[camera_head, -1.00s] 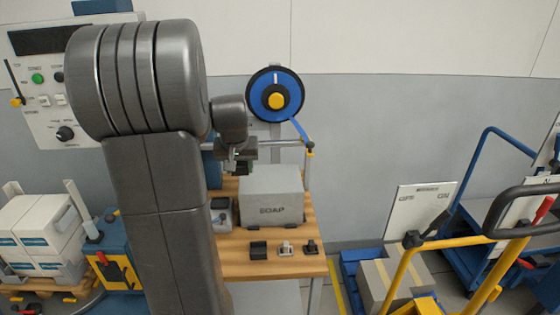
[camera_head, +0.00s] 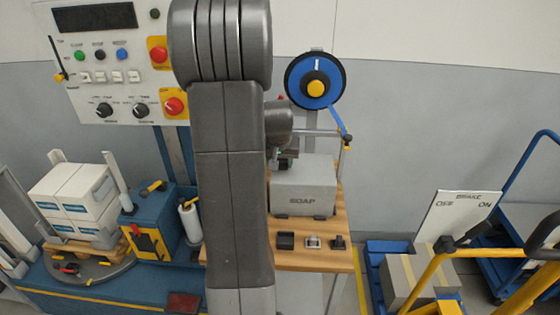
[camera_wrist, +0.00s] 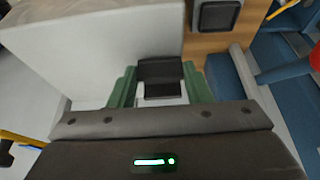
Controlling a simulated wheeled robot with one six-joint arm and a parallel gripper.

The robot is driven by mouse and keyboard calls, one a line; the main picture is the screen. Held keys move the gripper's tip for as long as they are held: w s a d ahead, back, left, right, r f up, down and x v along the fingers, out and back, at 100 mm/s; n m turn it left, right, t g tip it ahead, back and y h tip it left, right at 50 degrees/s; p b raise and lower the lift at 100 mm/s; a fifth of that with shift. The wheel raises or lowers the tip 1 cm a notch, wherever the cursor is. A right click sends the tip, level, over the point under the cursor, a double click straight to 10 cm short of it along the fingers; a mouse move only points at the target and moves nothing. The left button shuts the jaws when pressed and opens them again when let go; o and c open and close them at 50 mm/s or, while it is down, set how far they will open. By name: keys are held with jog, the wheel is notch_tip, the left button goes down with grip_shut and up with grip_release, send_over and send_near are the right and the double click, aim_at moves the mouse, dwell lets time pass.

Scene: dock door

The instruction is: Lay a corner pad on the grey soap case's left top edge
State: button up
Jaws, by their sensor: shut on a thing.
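The grey soap case (camera_head: 304,190), marked SOAP, stands upright on the wooden table. My gripper (camera_head: 286,163) is at its left top edge, partly hidden by my arm. In the wrist view, my gripper's green fingers (camera_wrist: 160,86) are shut on a black corner pad (camera_wrist: 160,69). The case (camera_wrist: 95,45) fills the upper left there, with the pad against or just over its edge; I cannot tell if they touch.
A black piece (camera_head: 285,241), a pale piece (camera_head: 313,242) and another dark piece (camera_head: 338,243) lie along the table's front (camera_head: 300,260). A blue strap reel (camera_head: 316,88) stands behind the case. A control panel (camera_head: 105,70) is at the left.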

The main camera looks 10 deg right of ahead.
jog(key=shift+f, duration=0.25)
jog(key=shift+f, duration=0.2)
jog(key=o, duration=1)
jog(key=shift+r, duration=0.1)
jog(key=shift+c, duration=0.2)
jog(key=shift+r, duration=0.55)
jog(key=b+v, duration=0.1)
jog(key=v, duration=1)
jog(key=shift+s, duration=0.25)
jog(key=shift+a+r, duration=0.1)
